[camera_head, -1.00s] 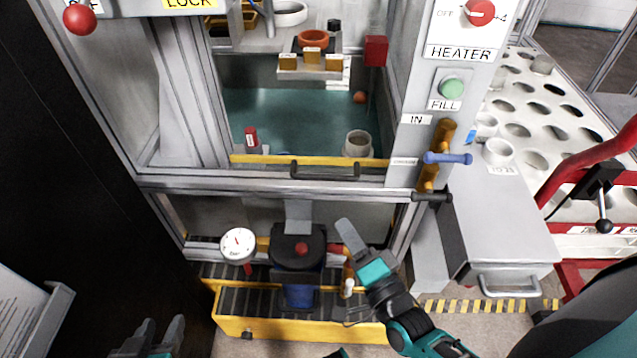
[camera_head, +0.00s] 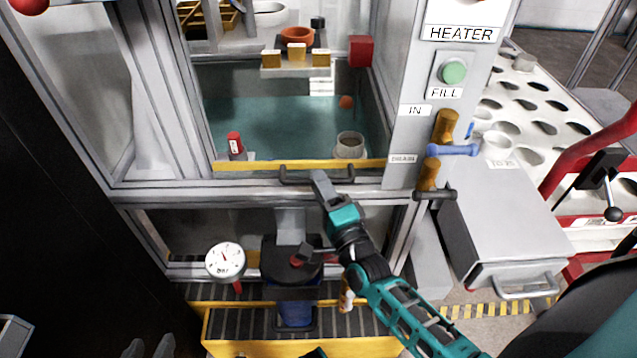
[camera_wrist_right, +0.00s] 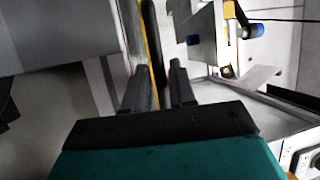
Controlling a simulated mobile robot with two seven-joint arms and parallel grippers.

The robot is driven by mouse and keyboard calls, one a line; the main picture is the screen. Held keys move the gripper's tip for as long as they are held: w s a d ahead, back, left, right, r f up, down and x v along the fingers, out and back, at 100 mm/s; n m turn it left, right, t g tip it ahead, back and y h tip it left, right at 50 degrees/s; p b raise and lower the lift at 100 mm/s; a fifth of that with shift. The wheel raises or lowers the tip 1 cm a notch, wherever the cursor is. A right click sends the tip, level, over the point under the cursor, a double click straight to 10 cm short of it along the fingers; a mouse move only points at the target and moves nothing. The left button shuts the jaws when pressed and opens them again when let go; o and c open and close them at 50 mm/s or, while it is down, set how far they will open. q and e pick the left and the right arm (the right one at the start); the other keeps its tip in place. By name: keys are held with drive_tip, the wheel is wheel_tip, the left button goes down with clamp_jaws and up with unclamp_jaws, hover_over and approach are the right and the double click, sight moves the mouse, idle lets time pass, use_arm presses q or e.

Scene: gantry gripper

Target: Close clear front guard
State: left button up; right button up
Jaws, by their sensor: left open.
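The clear front guard shows as a see-through pane with a yellow bottom strip (camera_head: 235,166) across the tank opening. Its dark bar handle (camera_head: 300,179) sits on the strip. My right gripper (camera_head: 321,180) is at the handle's right half, its fingers pointing up and covering part of it. In the right wrist view the gripper (camera_wrist_right: 161,85) has its fingers apart, with a dark bar and a yellow strip (camera_wrist_right: 152,45) between or just beyond the tips. Firm contact cannot be told. My left gripper (camera_head: 148,347) is low at the left, only its fingertips showing, open and empty.
A post right of the guard carries a green FILL button (camera_head: 453,73) and a blue-handled valve (camera_head: 452,150). Below the guard are a dial gauge (camera_head: 225,261) and a black-lidded unit (camera_head: 285,265) over a yellow-edged tray (camera_head: 260,347). A grey box (camera_head: 515,215) stands at right.

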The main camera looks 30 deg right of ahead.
drive_tip(key=shift+w+r, duration=0.15)
drive_tip(key=shift+w, duration=0.65)
drive_tip(key=shift+c, duration=0.3)
clamp_jaws()
